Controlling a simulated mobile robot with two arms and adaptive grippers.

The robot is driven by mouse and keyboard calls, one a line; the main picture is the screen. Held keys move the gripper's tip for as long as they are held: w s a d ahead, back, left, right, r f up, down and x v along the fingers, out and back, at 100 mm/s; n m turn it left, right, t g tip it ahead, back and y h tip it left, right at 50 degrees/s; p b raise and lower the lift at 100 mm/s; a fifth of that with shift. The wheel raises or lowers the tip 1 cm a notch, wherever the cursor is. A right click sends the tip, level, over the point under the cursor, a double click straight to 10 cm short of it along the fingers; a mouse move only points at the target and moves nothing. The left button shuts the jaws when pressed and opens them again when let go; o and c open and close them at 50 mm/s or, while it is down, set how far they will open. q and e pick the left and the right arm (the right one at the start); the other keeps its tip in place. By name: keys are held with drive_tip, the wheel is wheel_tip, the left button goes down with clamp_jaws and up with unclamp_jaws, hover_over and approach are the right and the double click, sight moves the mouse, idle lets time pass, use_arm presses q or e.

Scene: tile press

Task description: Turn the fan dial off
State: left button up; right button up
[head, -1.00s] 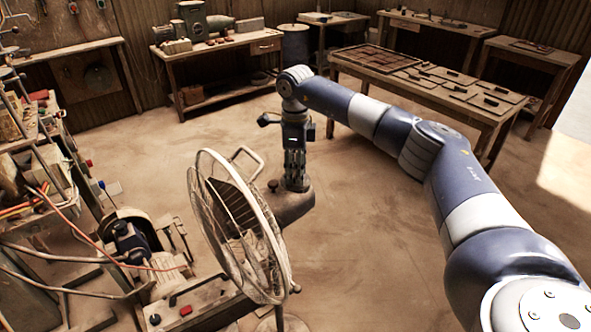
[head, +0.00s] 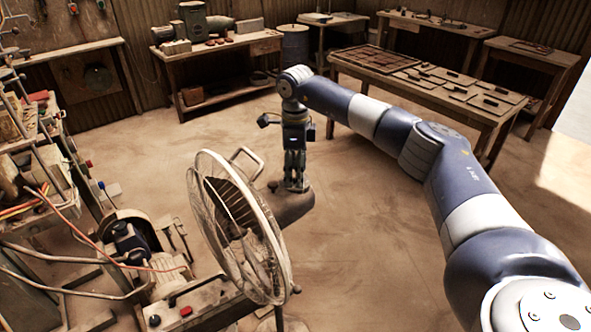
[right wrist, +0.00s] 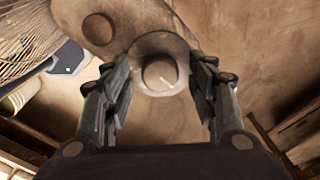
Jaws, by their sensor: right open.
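The fan (head: 240,225) stands at the lower middle of the head view, its round wire cage facing left. Its motor housing (head: 291,211) is behind the cage. My right gripper (head: 296,186) points down over the housing, fingertips close to its top. In the right wrist view, the fan dial (right wrist: 158,75) is a round brown knob with a short pale mark, on a pale round plate. It lies between the two spread fingers of my right gripper (right wrist: 160,82), with gaps on both sides. The dial is hidden in the head view. My left gripper is not in view.
A second round knob (right wrist: 98,28) sits on the housing beside the dial; it also shows in the head view (head: 272,186). A machine with a red button (head: 186,311) is left of the fan. A table with tiles (head: 420,75) stands behind. The floor between is clear.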

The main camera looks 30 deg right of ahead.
wheel_tip(320, 180, up, 12)
idle(0.4)
drive_tip(key=shift+f, duration=0.1)
idle(0.4)
